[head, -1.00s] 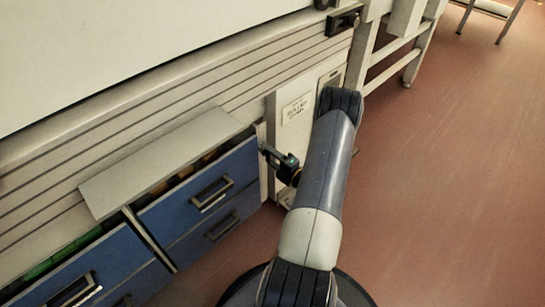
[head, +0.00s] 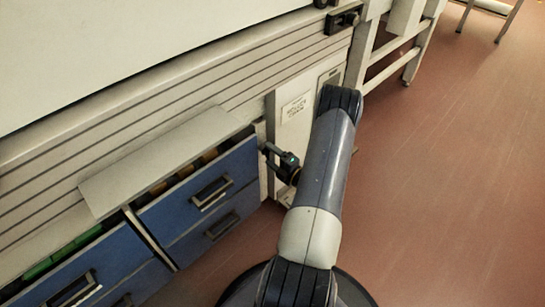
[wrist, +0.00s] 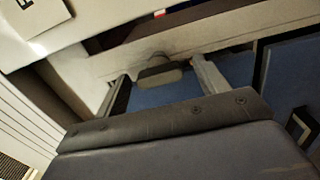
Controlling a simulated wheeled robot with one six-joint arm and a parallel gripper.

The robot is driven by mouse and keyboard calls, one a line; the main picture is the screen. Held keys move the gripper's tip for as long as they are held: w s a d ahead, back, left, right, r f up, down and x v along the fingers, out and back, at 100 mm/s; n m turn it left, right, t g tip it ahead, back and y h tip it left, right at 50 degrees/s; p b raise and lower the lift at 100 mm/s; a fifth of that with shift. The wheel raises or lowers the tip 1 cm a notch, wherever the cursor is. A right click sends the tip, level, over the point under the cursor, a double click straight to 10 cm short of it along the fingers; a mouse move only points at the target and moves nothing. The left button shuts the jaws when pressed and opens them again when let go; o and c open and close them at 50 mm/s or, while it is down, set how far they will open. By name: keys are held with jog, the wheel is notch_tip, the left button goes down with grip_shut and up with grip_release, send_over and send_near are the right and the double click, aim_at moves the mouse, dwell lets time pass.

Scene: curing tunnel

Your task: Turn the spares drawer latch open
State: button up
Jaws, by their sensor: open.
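In the wrist view, a small grey latch tab (wrist: 160,74) sits on a pale frame strip, above a blue drawer face (wrist: 162,97). My gripper (wrist: 161,82) is open, with one finger on each side of the tab. A gap shows between the tab and each finger, so it is not gripped. In the head view my gripper (head: 266,150) is at the right end of the open upper blue drawer (head: 197,189), beside the pale cabinet. The latch itself cannot be made out there. Which drawer it belongs to cannot be read.
A grey panel (head: 165,160) juts out over the blue drawers. A pale cabinet with a label (head: 296,108) stands right of my gripper. Another open blue drawer (head: 80,275) is at lower left. The red-brown floor (head: 450,180) is clear on the right.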

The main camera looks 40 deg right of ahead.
jog(key=shift+s, duration=0.1)
jog(key=s+p, duration=0.1)
jog(key=s, duration=0.9)
jog(key=shift+s+d+p, duration=0.3)
jog(key=shift+d, duration=0.1)
jog(key=shift+w, duration=0.15)
jog(key=w, duration=0.3)
jog(key=w+b, duration=0.1)
jog(key=w, duration=0.3)
jog(key=w+a, duration=0.1)
jog(key=w, duration=0.2)
jog(key=shift+w+b, duration=0.35)
jog(key=shift+s+d, duration=0.1)
jog(key=shift+s, duration=0.05)
